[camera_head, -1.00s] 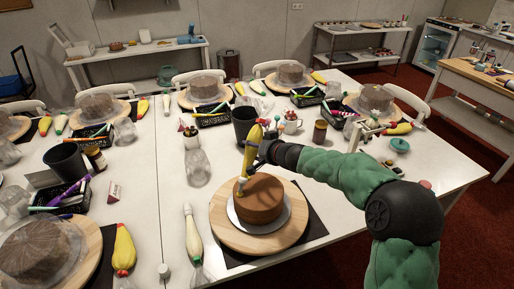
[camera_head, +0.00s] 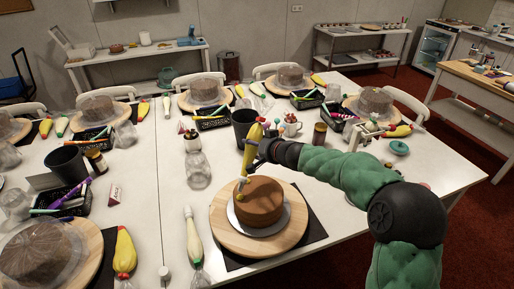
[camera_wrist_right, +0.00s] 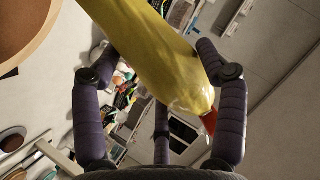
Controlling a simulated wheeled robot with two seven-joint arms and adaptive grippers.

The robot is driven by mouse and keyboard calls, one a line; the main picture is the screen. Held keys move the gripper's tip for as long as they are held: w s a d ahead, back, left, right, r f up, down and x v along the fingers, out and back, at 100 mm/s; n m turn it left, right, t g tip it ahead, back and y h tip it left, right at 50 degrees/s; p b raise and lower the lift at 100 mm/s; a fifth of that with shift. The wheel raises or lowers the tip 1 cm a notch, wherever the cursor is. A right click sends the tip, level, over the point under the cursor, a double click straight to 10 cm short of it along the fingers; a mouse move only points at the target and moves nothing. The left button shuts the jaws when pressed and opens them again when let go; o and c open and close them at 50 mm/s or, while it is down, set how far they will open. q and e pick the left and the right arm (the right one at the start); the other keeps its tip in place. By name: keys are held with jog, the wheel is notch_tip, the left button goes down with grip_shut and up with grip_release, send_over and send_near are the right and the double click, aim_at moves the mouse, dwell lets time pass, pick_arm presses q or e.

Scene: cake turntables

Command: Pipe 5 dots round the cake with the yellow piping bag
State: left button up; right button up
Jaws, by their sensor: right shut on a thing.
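The brown cake (camera_head: 264,206) sits on a white board on the round wooden turntable (camera_head: 232,243) near the front centre of the table. My right gripper (camera_head: 264,148) is shut around the yellow piping bag (camera_head: 254,134). The bag is held nearly upright, nozzle down, over the left edge of the cake top. The tip is at or just above the cake; contact is too small to tell. A small pale spot shows near the tip, and I cannot tell dot from nozzle. In the right wrist view the bag (camera_wrist_right: 150,45) lies between the fingers. My left gripper is not in view.
A cream piping bag (camera_head: 193,238) lies left of the turntable, by a clear jar (camera_head: 198,170). A dark cup (camera_head: 243,122) stands behind the cake. Another yellow bag (camera_head: 124,252) lies beside a covered cake (camera_head: 38,255) at front left. Table right of the dark mat is clear.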

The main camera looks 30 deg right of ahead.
jog(key=shift+r, duration=0.5)
